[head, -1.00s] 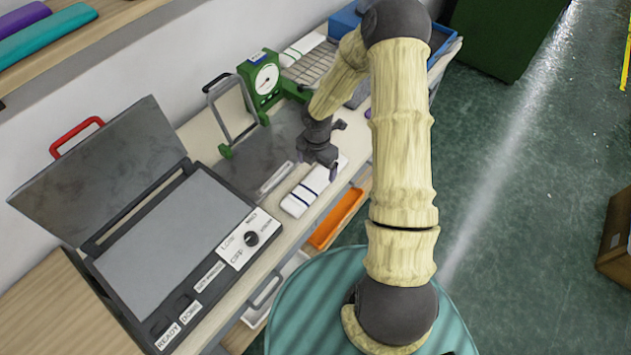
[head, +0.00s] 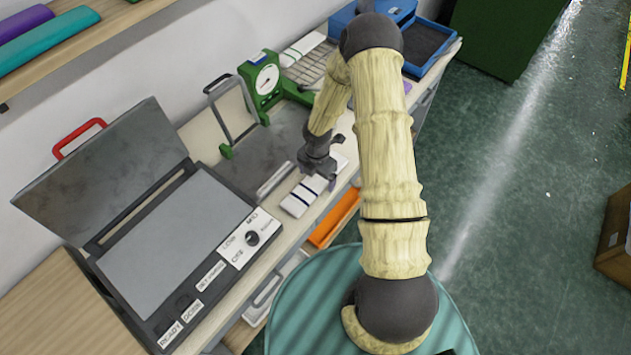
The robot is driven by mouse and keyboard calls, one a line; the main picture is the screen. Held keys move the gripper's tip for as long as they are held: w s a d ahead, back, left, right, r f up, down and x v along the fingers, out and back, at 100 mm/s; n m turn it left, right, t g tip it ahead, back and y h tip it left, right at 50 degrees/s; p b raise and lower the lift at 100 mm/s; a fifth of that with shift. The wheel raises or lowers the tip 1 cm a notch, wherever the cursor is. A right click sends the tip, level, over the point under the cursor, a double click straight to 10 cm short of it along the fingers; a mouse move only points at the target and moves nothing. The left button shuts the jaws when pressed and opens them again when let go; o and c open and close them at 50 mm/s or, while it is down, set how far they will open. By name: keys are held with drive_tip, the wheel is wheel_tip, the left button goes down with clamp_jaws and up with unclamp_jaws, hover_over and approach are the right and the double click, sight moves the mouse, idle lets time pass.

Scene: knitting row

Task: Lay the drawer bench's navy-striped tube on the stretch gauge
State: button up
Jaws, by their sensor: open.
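A flat white tube with navy stripes (head: 297,206) lies along the front edge of the bench top (head: 262,219). My gripper (head: 322,176) is open and over the tube's middle, hiding part of it. I cannot tell whether the fingers touch the tube or are just above it. What looks like the stretch gauge is a green dial stand (head: 266,82) on a grey plate behind and left of my gripper.
A press with its lid raised (head: 110,175) and a grey bed stands at left. A wire rack (head: 308,68) bears another white striped piece (head: 303,48). A blue tray (head: 432,48) is at the far end. An orange drawer (head: 334,219) sticks out below the bench's front edge.

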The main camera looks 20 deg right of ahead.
sight(317, 179)
drive_tip(key=c, duration=1.1)
drive_tip(key=shift+o, duration=0.2)
drive_tip(key=shift+r, duration=0.15)
wheel_tip(317, 179, up, 10)
drive_tip(key=shift+b, duration=0.4)
